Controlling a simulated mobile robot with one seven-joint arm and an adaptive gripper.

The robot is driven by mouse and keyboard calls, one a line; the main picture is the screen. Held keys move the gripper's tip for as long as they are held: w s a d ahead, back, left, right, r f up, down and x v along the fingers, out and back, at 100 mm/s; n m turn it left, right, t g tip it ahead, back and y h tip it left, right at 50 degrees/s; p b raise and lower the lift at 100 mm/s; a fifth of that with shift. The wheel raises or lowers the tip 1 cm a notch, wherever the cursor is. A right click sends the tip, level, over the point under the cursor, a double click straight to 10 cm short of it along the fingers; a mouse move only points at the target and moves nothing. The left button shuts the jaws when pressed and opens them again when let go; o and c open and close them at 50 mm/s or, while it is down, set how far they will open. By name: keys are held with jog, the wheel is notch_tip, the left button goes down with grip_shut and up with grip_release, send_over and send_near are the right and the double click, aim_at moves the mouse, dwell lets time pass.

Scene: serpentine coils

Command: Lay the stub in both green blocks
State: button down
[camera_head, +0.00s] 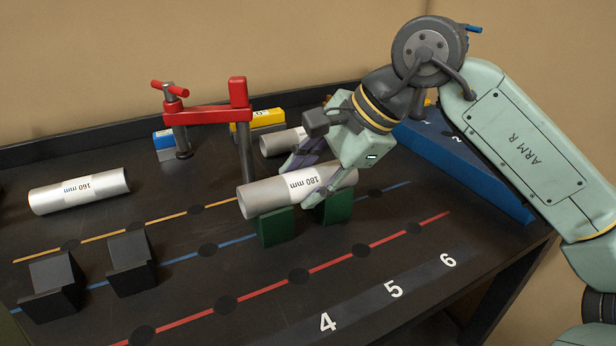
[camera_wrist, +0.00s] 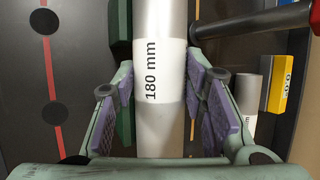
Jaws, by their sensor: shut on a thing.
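The stub, a silver tube with a white "180 mm" label (camera_head: 295,188), lies level over the two green blocks (camera_head: 275,228) (camera_head: 337,207). Its underside is at their tops; I cannot tell whether it rests fully in both. In the wrist view the stub (camera_wrist: 160,60) runs straight up the middle. My gripper (camera_head: 303,168) reaches down from the back right and is shut on the stub, with purple pads either side of it. The stub hides the block tops. A strip of green block (camera_wrist: 120,28) shows left of the stub in the wrist view.
A red clamp (camera_head: 208,113) stands close behind the stub's left end. A "160 mm" tube (camera_head: 80,190) lies at left, another tube (camera_head: 282,143) behind my gripper. Two black blocks (camera_head: 50,287) (camera_head: 131,264) stand front left. A blue box (camera_head: 480,175) is at right. The front is clear.

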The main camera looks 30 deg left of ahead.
jog(key=c, duration=0.9)
grip_release()
jog(key=v, duration=1.2)
